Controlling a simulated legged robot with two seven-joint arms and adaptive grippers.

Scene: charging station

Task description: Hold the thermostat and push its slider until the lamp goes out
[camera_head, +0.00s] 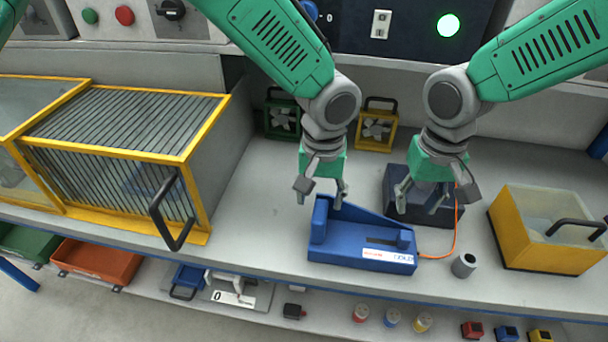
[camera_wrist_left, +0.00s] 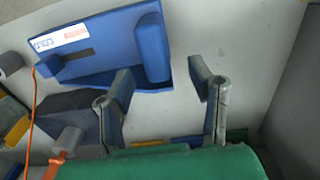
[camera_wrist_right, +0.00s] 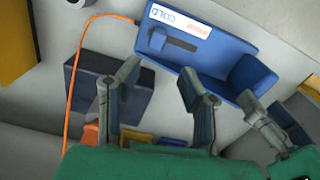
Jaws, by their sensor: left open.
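The thermostat (camera_head: 345,245) is a blue wedge-shaped unit with a raised left end, lying on the bench. Its slider (camera_head: 405,240) is a blue knob at the right end of the dark slot, by the COLD end of the label; the right wrist view shows it too (camera_wrist_right: 157,39). A round lamp (camera_head: 448,25) on the dark panel glows pale green. My left gripper (camera_head: 321,194) is open just above the raised end, which appears between its fingers in the left wrist view (camera_wrist_left: 152,45). My right gripper (camera_head: 428,192) is open and empty above a dark blue box.
A grey cylinder (camera_head: 464,265) and a yellow bin (camera_head: 530,240) stand to the right. A yellow-framed cage (camera_head: 195,155) with a black handle stands left. Bench between cage and thermostat is clear.

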